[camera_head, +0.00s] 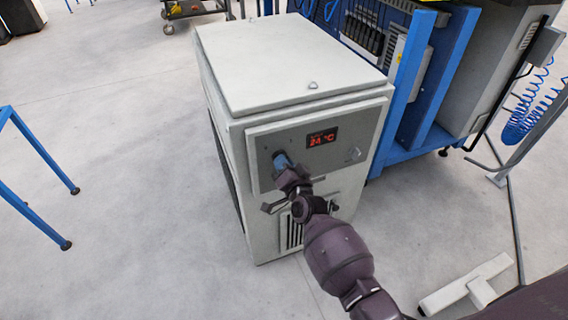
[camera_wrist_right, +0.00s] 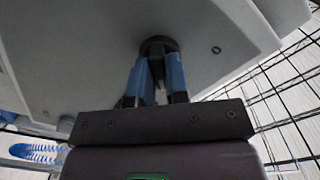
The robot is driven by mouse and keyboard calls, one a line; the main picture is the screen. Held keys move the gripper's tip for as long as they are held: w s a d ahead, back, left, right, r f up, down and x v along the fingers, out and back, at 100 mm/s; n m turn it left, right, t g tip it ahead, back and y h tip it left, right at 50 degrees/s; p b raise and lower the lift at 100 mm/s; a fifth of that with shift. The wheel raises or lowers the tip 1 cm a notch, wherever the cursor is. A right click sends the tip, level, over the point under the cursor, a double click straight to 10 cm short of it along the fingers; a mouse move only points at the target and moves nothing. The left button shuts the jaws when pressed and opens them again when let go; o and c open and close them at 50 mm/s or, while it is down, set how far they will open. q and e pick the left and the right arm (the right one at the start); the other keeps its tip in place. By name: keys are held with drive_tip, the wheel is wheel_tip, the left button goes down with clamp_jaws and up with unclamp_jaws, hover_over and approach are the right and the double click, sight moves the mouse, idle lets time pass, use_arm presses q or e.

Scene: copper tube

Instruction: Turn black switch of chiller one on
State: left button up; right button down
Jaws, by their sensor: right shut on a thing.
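The chiller (camera_head: 290,60) is a light grey box with a grey front panel and a lit red display (camera_head: 322,137) that reads 24 °C. My right gripper (camera_head: 281,160) is at the left part of that panel, left of and below the display. In the right wrist view its two blue fingers are shut on the round black switch (camera_wrist_right: 158,44), one finger on each side. In the head view the gripper hides the switch. My left gripper is not in view.
A blue frame (camera_head: 408,85) with machinery stands close to the right of the chiller. Blue table legs (camera_head: 40,150) stand at the far left. A blue coiled hose (camera_head: 525,120) hangs at the right. The grey floor (camera_head: 130,120) left of the chiller is clear.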

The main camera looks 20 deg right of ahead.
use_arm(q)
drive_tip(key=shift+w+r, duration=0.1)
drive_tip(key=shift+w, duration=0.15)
use_arm(e)
drive_tip(key=c, duration=1.1)
unclamp_jaws()
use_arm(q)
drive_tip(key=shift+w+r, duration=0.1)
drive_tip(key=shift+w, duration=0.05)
use_arm(e)
drive_tip(key=shift+s, duration=0.1)
use_arm(q)
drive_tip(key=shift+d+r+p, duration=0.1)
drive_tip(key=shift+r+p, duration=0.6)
drive_tip(key=shift+p, duration=0.1)
use_arm(e)
drive_tip(key=s, duration=1)
drive_tip(key=shift+s+d, duration=0.2)
drive_tip(key=shift+s, duration=0.1)
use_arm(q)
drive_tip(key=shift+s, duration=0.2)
